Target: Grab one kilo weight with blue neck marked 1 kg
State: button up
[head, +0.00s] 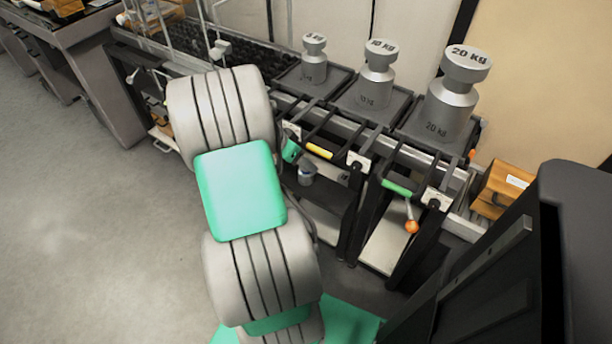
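No weight that I can read as 1 kg shows in the head view. A small grey round object (306,174) with a bluish tint sits low behind the rack's front rail, right of my arm. It is too small to read any marking or to be sure it is a weight. My grey and green arm crosses the left middle of the view and hides part of the rack. My gripper cannot be made out, so its state is not shown.
Larger grey weights stand on black trays: 5 kg (314,62), 10 kg (374,85) and 20 kg (447,105). The rack front has a yellow handle (319,151), a green handle (397,187) and an orange knob (411,226). A wooden box (503,188) stands right. Floor at left is clear.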

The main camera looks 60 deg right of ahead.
jog(key=shift+s+d+f, duration=0.2)
jog(key=shift+d+f, duration=0.15)
jog(key=shift+f, duration=0.25)
jog(key=shift+c, duration=0.5)
grip_shut()
jog(key=shift+r, duration=0.15)
